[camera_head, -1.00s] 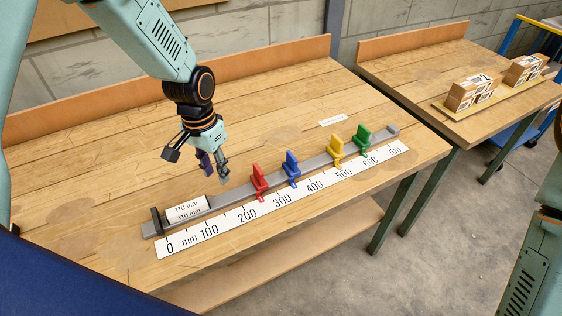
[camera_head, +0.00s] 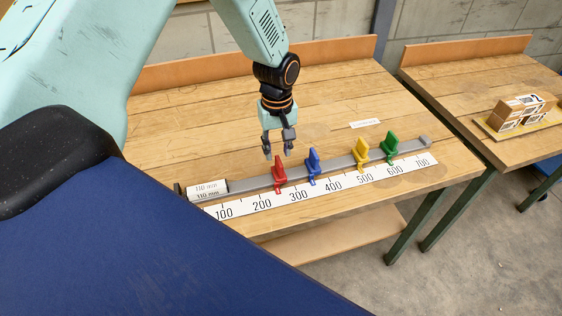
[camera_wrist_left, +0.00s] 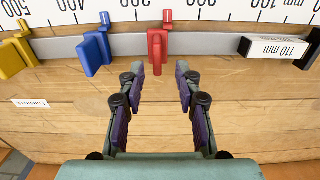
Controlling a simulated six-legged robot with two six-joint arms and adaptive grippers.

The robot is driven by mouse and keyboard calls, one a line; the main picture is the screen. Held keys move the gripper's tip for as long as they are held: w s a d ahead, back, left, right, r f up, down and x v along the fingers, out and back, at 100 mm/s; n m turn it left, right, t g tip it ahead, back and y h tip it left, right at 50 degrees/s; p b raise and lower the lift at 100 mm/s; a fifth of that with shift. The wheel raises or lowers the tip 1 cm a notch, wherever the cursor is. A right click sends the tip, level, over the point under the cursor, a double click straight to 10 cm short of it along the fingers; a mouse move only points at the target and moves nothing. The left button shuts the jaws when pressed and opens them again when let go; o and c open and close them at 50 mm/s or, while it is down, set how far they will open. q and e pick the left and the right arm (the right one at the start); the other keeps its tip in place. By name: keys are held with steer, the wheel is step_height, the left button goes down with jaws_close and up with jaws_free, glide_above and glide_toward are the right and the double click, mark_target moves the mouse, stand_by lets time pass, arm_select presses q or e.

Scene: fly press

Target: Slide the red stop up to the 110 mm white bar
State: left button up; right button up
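The red stop (camera_head: 279,172) sits on the grey rail (camera_head: 330,165) between the 200 and 300 marks. The 110 mm white bar (camera_head: 208,190) lies at the rail's left end, with bare rail between it and the red stop. My left gripper (camera_head: 278,155) is open and empty, pointing down just above and behind the red stop. In the left wrist view, the red stop (camera_wrist_left: 157,50) shows between the spread fingertips (camera_wrist_left: 160,70), and the white bar (camera_wrist_left: 275,48) lies to the right. My right gripper is out of view.
The blue stop (camera_head: 313,165) stands close beside the red one; the yellow stop (camera_head: 361,153) and green stop (camera_head: 390,147) are farther right. A white scale (camera_head: 330,188) runs along the front. The table behind the rail is mostly clear.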

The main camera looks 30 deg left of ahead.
mark_target(279, 160)
arm_select(q)
steer(key=f, duration=0.4)
steer(key=shift+w+f, duration=0.25)
steer(key=shift+f, duration=0.35)
steer(key=shift+s+f, duration=0.1)
steer(key=shift+f, duration=0.1)
steer(key=shift+d, duration=0.1)
steer(key=shift+c, duration=0.3)
steer(key=c, duration=0.3)
jaws_close()
